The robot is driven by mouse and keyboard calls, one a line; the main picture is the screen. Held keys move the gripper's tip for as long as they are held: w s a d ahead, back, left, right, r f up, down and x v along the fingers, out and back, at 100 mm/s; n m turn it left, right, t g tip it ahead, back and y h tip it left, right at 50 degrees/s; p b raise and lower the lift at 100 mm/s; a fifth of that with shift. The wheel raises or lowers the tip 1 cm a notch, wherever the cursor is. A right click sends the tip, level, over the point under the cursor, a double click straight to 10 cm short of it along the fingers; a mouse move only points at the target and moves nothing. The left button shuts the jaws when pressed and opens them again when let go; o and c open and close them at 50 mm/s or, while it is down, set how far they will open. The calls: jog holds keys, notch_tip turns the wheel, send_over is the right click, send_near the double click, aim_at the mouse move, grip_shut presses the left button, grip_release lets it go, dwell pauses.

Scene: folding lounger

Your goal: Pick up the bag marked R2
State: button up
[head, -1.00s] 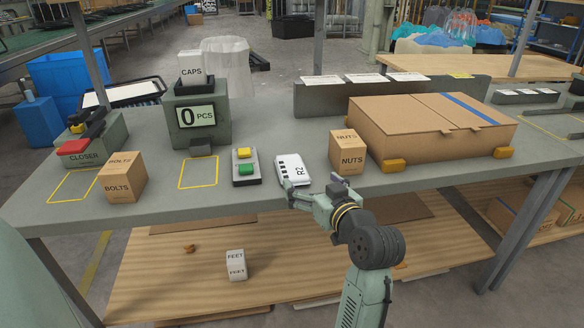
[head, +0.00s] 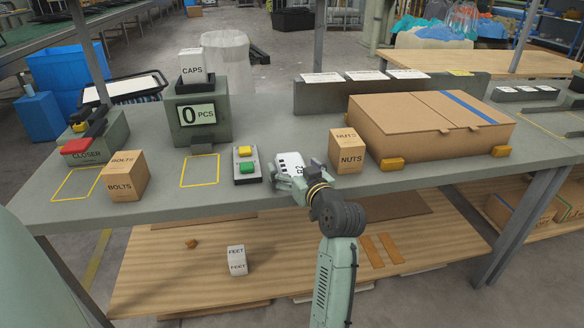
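The white bag marked R2 (head: 289,160) lies on the grey-green bench, between the button box and the NUTS box. Its upper part with small dark marks shows, and its lower part is partly hidden by my gripper. My gripper (head: 285,178) is at the near end of the bag, over or against it. I cannot tell whether the fingers touch the bag or how far apart they are.
A button box (head: 247,166) with yellow and green buttons stands close on the left. The NUTS box (head: 346,152) stands close on the right. A large brown carton (head: 430,125), a 0 PCS counter (head: 197,118) and a BOLTS box (head: 123,177) also stand on the bench (head: 265,115).

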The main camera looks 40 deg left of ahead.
jog(key=c, duration=1.3)
jog(key=shift+r, duration=0.15)
jog(key=shift+c, duration=0.2)
